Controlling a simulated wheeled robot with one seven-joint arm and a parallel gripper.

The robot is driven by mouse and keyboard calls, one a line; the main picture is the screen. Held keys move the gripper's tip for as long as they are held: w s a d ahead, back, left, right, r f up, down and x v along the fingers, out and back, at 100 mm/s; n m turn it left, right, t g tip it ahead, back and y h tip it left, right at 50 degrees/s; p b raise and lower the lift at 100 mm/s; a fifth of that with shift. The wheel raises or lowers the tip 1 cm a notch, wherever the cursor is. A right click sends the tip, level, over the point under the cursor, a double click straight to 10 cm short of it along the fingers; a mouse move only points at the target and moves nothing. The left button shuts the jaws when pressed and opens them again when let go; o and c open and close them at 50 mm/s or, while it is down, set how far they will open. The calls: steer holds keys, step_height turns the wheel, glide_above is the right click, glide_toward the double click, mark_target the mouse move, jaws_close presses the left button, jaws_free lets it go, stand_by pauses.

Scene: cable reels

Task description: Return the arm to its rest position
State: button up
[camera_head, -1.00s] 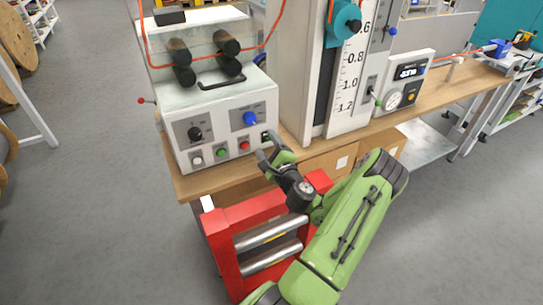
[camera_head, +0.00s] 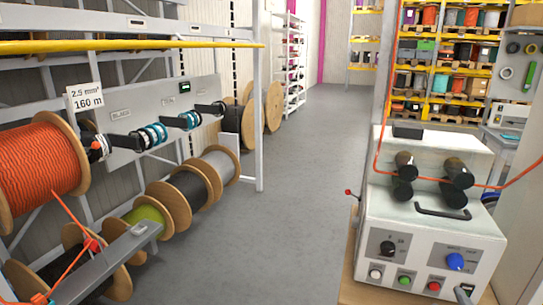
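My arm is almost wholly out of the head view. The rest of the gripper and the arm links are below the picture. Whether the fingers are open or shut cannot be seen, and nothing held is visible.
The white machine with rollers and coloured buttons stands on a wooden bench (camera_head: 352,282) at right. An orange cable reel (camera_head: 40,170) and several other reels line a rack at left. The grey aisle floor (camera_head: 290,190) between is clear. Stocked shelves (camera_head: 440,60) stand behind.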

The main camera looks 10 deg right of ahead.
steer(key=w+a+r+n+g+y, duration=0.1)
steer(key=w+a+n+g+y, duration=0.2)
steer(key=a+n, duration=0.45)
steer(key=w+a+n+g+y, duration=0.15)
steer(key=a+n+y, duration=0.35)
steer(key=a, duration=0.5)
steer(key=w+a+r+n+g+y, duration=0.1)
steer(key=w+a+n+g+y, duration=0.2)
steer(key=a+n, duration=0.45)
steer(key=s+a+r+n+g+h, duration=0.1)
steer(key=s+a+r+n+g, duration=0.3)
steer(key=s+a, duration=0.4)
steer(key=s+a+r+n+h, duration=0.1)
steer(key=s+r, duration=0.1)
steer(key=s, duration=0.4)
steer(key=s+r+n+h, duration=0.2)
steer(key=s+r, duration=0.1)
steer(key=s, duration=0.3)
steer(key=shift+s+a+r+n, duration=0.3)
steer(key=shift+s+a+r, duration=0.05)
steer(key=shift+s, duration=0.05)
steer(key=shift+t, duration=0.25)
